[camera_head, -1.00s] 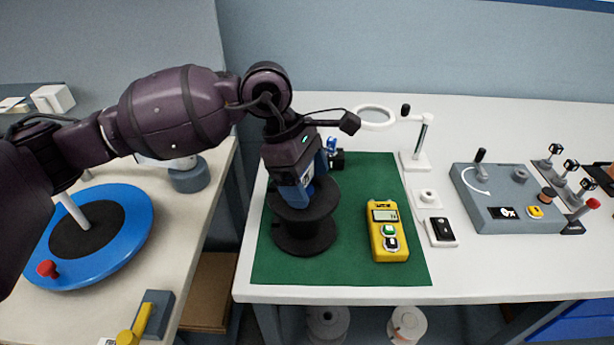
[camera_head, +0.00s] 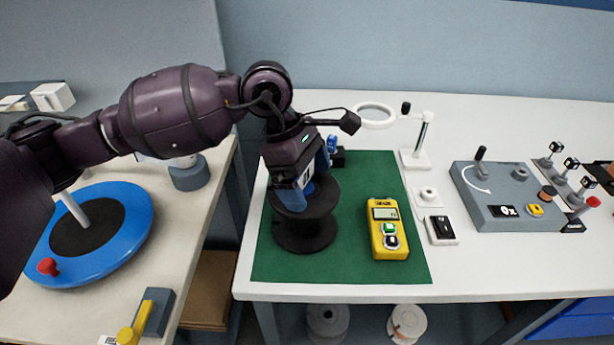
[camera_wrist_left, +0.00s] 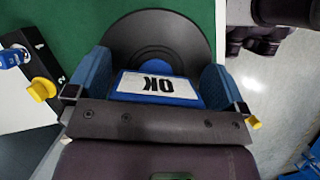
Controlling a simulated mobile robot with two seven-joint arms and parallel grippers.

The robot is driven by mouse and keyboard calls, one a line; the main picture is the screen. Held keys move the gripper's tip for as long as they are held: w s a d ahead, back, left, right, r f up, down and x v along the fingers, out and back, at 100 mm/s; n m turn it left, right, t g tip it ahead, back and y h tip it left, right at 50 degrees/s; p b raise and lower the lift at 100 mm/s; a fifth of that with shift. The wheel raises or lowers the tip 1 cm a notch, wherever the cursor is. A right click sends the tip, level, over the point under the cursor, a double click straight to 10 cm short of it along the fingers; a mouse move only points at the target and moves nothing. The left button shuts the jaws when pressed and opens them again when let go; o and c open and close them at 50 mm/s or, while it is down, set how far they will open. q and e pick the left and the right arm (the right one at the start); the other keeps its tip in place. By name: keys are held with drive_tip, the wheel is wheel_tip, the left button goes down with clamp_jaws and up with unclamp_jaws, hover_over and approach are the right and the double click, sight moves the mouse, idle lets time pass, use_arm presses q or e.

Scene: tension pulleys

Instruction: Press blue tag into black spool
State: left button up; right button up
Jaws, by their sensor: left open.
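The black spool (camera_head: 305,236) stands upright on the green mat (camera_head: 345,272). Its round top flange (camera_wrist_left: 150,32) shows in the left wrist view. The blue tag (camera_wrist_left: 127,85), with a white label reading OK, is at the spool's centre and shows as a small blue patch in the head view (camera_head: 309,187). My left gripper (camera_head: 307,184) is open just above the spool, with one blue finger on each side of the tag. The tag's lower end is hidden, so its depth in the spool cannot be seen. My right gripper is out of view.
A yellow meter (camera_head: 388,246) lies on the mat to the right. A white magnifier stand (camera_head: 416,160) and a grey control box (camera_head: 515,215) are further right. The mat's front is clear.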

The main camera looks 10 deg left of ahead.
use_arm(q)
drive_tip(key=shift+f, duration=0.1)
drive_tip(key=v, duration=0.2)
drive_tip(key=shift+w+a+r, duration=0.15)
drive_tip(key=shift+a+r, duration=0.05)
drive_tip(key=shift+r, duration=0.2)
drive_tip(key=v, duration=0.8)
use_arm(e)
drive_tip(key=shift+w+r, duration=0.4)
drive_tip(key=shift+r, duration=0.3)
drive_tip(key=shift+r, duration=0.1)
